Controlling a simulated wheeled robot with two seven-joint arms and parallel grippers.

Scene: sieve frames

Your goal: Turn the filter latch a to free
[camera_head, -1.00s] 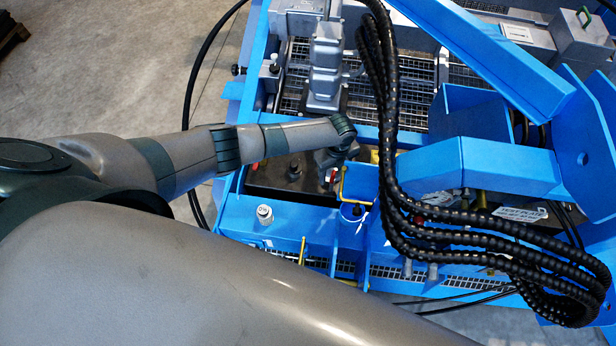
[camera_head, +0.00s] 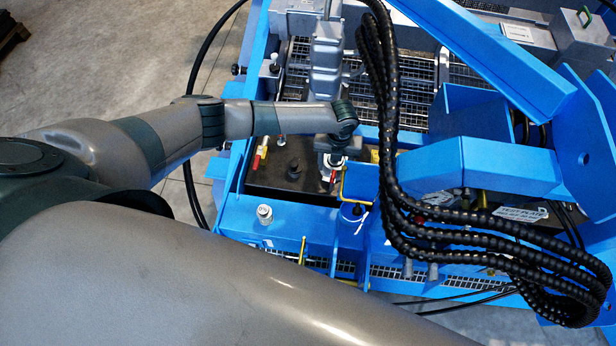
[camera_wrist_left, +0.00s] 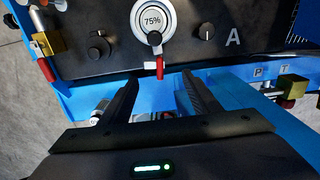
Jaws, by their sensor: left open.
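A round 75% dial (camera_wrist_left: 153,22) sits on a dark panel marked A. A black hub with a short red lever (camera_wrist_left: 160,68) is at its lower edge, the lever pointing down in the left wrist view; I take this as filter latch a. In the head view the red lever (camera_head: 333,176) shows just below my left gripper (camera_head: 336,160). In the left wrist view my left gripper (camera_wrist_left: 160,77) is open, its two dark fingers apart on either side of the lever's lower end. Nothing is held; contact cannot be told. My right gripper is out of view.
A small black knob (camera_wrist_left: 97,50) and a brass valve with a red handle (camera_wrist_left: 45,68) lie left of the dial. Thick black hoses (camera_head: 385,140) hang further right. The blue frame (camera_head: 290,222) runs in front.

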